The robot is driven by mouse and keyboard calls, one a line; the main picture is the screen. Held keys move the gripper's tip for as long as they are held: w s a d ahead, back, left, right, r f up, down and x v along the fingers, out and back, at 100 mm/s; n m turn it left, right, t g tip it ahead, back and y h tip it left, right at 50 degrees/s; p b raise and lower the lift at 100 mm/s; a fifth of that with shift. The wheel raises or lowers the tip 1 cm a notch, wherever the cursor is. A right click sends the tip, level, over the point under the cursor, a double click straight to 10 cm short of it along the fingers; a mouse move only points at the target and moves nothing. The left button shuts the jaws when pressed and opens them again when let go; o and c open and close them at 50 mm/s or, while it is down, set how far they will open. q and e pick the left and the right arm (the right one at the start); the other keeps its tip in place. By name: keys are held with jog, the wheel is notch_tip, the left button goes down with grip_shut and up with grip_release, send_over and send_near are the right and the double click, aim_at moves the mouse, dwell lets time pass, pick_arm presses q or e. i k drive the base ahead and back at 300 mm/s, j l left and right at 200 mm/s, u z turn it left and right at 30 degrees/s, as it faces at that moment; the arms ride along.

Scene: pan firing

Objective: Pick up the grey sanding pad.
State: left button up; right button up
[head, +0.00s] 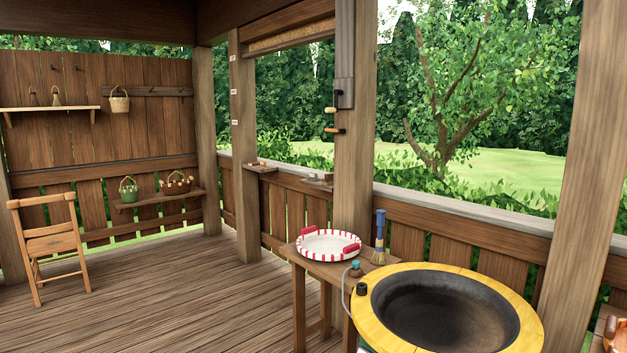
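I cannot clearly make out a grey sanding pad. Small items (316,177) lie on a little shelf on the railing beside the middle post, too small to tell what they are. More small items (259,163) sit on another little shelf farther left along the railing. Neither of my grippers shows in the head view.
A round black pan with a yellow rim (371,283) stands at the front right. Beside it, a wooden bench (297,254) holds a red-and-white tray (303,252) and a blue-handled brush (380,235). A wooden chair (52,243) stands at left. The plank floor (190,290) between is clear.

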aim_at(312, 176)
jog(key=i+j+u, duration=0.25)
jog(key=i, duration=0.25)
jog(key=i+u, duration=0.25)
jog(key=i, duration=0.25)
jog(key=i+u, duration=0.15)
jog(key=i, duration=1.85)
